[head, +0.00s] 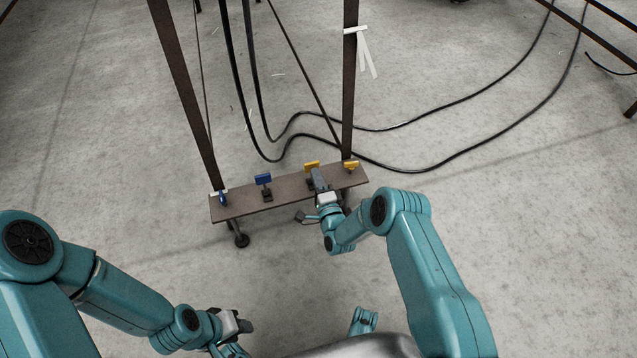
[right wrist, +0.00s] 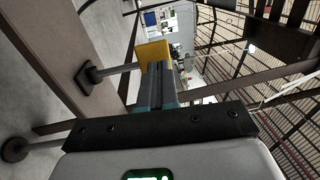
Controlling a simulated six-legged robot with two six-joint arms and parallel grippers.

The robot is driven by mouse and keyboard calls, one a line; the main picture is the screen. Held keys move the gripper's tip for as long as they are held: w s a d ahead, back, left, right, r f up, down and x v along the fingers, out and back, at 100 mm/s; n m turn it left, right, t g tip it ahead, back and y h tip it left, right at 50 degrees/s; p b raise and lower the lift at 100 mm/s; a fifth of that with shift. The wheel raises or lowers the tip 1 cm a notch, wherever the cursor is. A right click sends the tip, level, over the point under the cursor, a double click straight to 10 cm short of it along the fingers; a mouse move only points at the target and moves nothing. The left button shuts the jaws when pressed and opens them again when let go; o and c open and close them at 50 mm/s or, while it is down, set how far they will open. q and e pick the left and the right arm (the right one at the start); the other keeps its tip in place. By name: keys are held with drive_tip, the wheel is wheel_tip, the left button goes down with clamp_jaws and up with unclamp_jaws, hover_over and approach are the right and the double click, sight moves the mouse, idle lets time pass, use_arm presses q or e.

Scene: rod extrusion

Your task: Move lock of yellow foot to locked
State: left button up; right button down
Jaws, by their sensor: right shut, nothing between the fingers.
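A brown plank (head: 290,193) at the foot of the frame carries two yellow-topped parts on its right half. One yellow plate (head: 311,165) stands upright on a post; a smaller yellow piece (head: 351,164) sits near the plank's right end. My right gripper (head: 318,179) is shut and empty, just in front of the yellow plate. In the right wrist view the shut fingers (right wrist: 160,82) reach up to the yellow plate (right wrist: 153,50), whose grey post (right wrist: 112,71) runs to the plank. I cannot tell whether they touch. My left gripper (head: 238,324) hangs low, away from the plank; its jaws are unclear.
A blue plate on a post (head: 263,180) and a blue piece (head: 222,197) stand on the plank's left half. Brown frame legs (head: 187,98) rise from its ends. Black cables (head: 430,166) lie behind on open concrete floor (head: 530,220).

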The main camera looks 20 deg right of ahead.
drive_tip(key=shift+w+r, duration=0.1)
drive_tip(key=shift+w, duration=0.3)
drive_tip(key=shift+r, duration=0.1)
drive_tip(key=shift+w+r+b, duration=0.15)
drive_tip(key=shift+w+b, duration=0.05)
drive_tip(key=shift+b, duration=0.1)
drive_tip(key=shift+s, duration=0.1)
